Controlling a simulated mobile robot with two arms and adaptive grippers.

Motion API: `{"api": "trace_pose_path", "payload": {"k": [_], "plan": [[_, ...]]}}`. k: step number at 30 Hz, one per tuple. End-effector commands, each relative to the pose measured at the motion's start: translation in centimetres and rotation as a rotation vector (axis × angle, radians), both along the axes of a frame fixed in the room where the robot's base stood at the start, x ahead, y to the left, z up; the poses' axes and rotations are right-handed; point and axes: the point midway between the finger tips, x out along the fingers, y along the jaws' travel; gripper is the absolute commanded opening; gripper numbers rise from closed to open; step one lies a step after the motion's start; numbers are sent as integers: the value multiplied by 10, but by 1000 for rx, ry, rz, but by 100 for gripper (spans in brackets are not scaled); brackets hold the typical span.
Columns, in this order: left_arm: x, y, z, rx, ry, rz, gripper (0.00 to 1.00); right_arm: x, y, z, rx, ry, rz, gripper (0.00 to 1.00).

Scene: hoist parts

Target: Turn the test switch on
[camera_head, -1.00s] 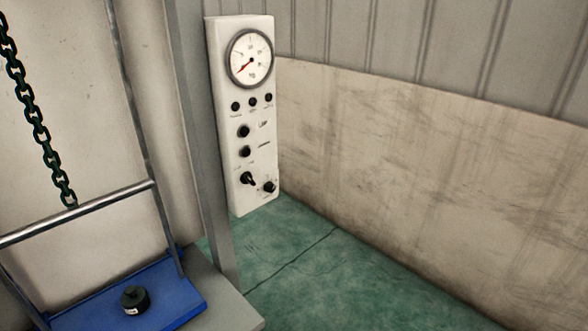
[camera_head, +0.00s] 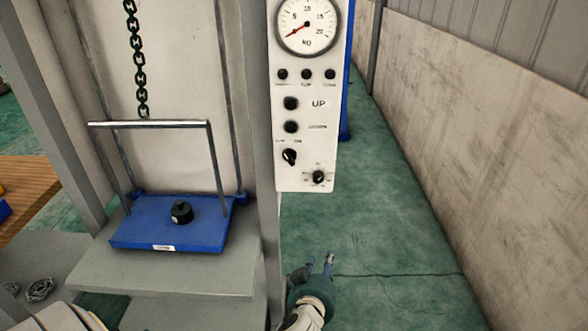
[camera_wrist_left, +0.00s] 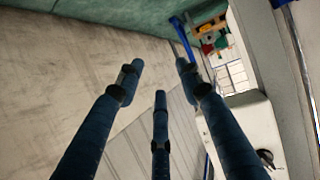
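The white control panel (camera_head: 300,185) hangs on a grey post right of centre in the head view. Two black rotary switches sit low on it, a left one (camera_head: 289,156) and a lower right one (camera_head: 318,177). Their labels are too small to read, so I cannot tell which is the test switch. My left gripper (camera_head: 318,267) is below the panel, apart from it and empty. In the left wrist view its fingers (camera_wrist_left: 160,80) are spread apart; the panel's edge (camera_wrist_left: 245,125) and a black knob (camera_wrist_left: 267,157) show at the lower right. My right gripper is not visible.
A round gauge (camera_head: 307,24), lamps and two black buttons (camera_head: 291,115), the upper marked UP, are above the switches. Left of the post, a blue platform (camera_head: 135,234) holds a black weight (camera_head: 181,212) under a chain (camera_head: 137,60). Green floor (camera_head: 375,220) is clear at right.

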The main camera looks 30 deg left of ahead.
Motion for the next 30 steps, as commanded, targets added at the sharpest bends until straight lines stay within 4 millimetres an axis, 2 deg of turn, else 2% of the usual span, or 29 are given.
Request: {"api": "trace_pose_path", "payload": {"k": [1, 3, 6, 9, 12, 16, 24, 30], "plan": [[5, 12, 52, -28, -109, 61, 36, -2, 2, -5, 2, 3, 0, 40], [2, 29, 114, -69, -239, 140, 36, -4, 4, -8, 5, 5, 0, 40], [-13, 50, 181, -127, -388, 229, 36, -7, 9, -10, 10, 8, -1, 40], [-28, 65, 223, -171, -489, 288, 36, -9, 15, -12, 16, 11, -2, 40], [-36, 73, 243, -194, -541, 318, 36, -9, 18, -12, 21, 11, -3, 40], [-30, 80, 251, -197, -555, 324, 36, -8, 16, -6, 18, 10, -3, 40], [13, 106, 252, -193, -551, 323, 36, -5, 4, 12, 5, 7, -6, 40], [40, 122, 250, -195, -551, 321, 36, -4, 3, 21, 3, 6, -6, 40]]}}
